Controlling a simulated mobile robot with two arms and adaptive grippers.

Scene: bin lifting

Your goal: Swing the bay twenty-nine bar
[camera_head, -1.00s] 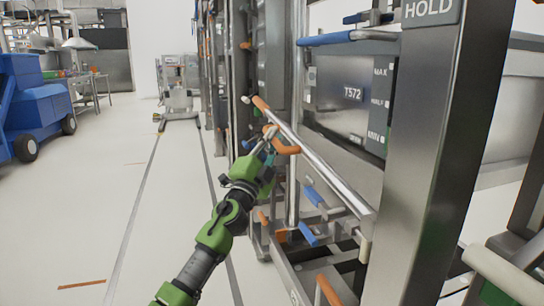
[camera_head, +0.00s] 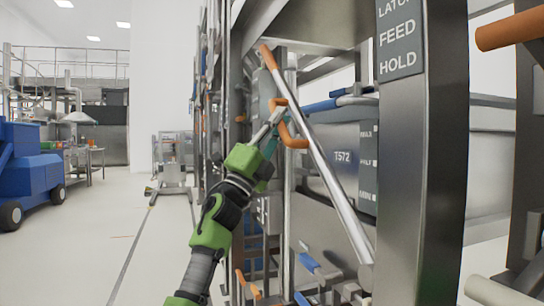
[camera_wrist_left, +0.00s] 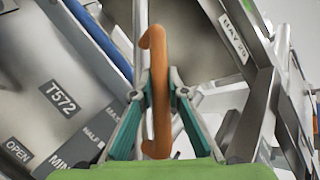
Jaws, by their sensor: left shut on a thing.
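The bay twenty-nine bar (camera_head: 328,172) is a long silver bar with an orange end. In the head view it slants from upper left down to a pivot on the right, beside the grey post. An orange handle (camera_head: 290,136) sticks out from its upper part. My left gripper (camera_head: 277,119) is shut on this handle. In the left wrist view the handle (camera_wrist_left: 158,90) stands upright between the two teal fingers of my left gripper (camera_wrist_left: 160,90). A "BAY 29" label (camera_wrist_left: 234,33) shows at the upper right there. My right gripper is not in view.
A grey bin marked T572 (camera_head: 343,158) sits behind the bar. The post with the FEED HOLD sign (camera_head: 401,40) stands to the right. Blue-gripped levers (camera_head: 309,263) are low down.

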